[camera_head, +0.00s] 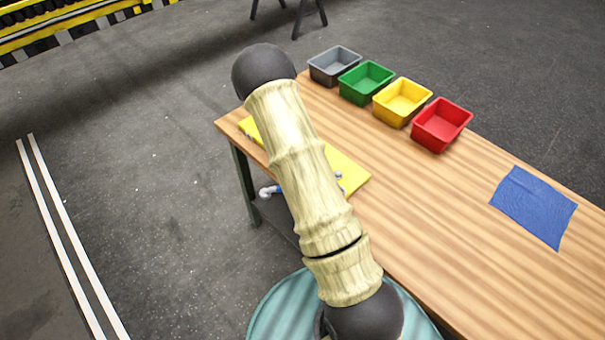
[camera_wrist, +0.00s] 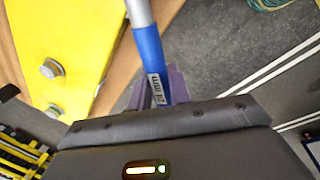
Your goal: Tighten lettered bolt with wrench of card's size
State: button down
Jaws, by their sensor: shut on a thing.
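A wrench with a blue handle (camera_wrist: 147,46) and a pale metal shaft is in my gripper (camera_wrist: 157,88) in the wrist view. My gripper is shut around the handle; a white label there ends in "mm", its number too small to read surely. The yellow plate (camera_wrist: 60,25) lies beside the wrench with two grey bolts, one hex-headed (camera_wrist: 53,68) and one near its lower edge (camera_wrist: 55,111). Their letters cannot be made out. In the head view my arm covers much of the yellow plate (camera_head: 346,172), and a silver wrench end (camera_head: 268,192) shows left of the arm. I see no card.
The wooden table (camera_head: 420,210) carries grey (camera_head: 335,66), green (camera_head: 366,82), yellow (camera_head: 402,101) and red (camera_head: 441,124) bins along its far edge. A blue cloth (camera_head: 534,206) lies at the right. The table's middle is clear. Open floor lies left of the table.

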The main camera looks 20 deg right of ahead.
jog(key=shift+a+f+m, duration=0.35)
jog(key=shift+a+m, duration=0.05)
jog(key=shift+m, duration=0.4)
jog(key=s+a+f+m+g+h+b, duration=0.1)
jog(key=a+f+m+g+b, duration=0.1)
jog(key=a+m, duration=0.5)
jog(key=f+m+b, duration=0.1)
jog(key=m, duration=0.4)
jog(key=shift+s+f+h, duration=0.15)
jog(key=shift+f+h, duration=0.15)
jog(key=shift+f, duration=0.1)
